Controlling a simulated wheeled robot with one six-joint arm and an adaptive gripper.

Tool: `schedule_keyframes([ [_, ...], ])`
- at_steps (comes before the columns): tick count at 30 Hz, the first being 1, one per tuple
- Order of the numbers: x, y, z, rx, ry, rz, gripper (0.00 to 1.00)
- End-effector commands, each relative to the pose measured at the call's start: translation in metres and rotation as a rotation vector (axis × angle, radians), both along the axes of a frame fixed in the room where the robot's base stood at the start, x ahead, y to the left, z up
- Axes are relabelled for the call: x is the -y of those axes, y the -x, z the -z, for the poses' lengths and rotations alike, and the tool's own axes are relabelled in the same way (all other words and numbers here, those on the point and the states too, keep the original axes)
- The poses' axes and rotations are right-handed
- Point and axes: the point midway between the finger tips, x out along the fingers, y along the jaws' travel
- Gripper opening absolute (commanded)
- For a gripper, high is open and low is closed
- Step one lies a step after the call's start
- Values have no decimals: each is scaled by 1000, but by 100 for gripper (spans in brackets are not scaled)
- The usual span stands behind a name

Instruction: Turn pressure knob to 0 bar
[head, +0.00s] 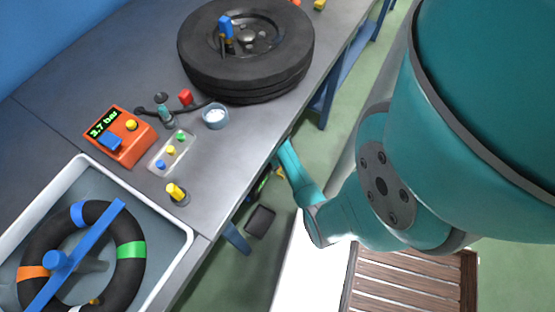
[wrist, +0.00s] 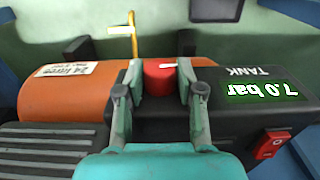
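In the wrist view a red knob (wrist: 160,78) with a white mark on top sits between the orange tank and the black panel of a compressor. My gripper (wrist: 161,72) has one finger on each side of the knob, and I see no clear gap between fingers and knob. A lit green display (wrist: 260,90) on the black panel, marked TANK, reads 7.0 bar. The orange tank (wrist: 65,95) carries a label reading 24 litres. In the head view my arm reaches down beside the bench, and the gripper is hidden.
A red switch (wrist: 271,144) is on the compressor's panel. A yellow handle (wrist: 131,35) stands behind the tank.

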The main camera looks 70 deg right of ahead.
Motion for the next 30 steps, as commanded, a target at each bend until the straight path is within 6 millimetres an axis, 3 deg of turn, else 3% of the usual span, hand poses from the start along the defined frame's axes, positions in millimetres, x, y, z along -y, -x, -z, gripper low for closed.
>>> schedule_keyframes([
  [1, 0, 0, 0, 0, 0, 0, 17],
  [3, 0, 0, 0, 0, 0, 0, 0],
  [14, -2, 0, 0, -12, 47, -2, 0],
  [30, -7, -2, 2, -101, 422, -7, 0],
])
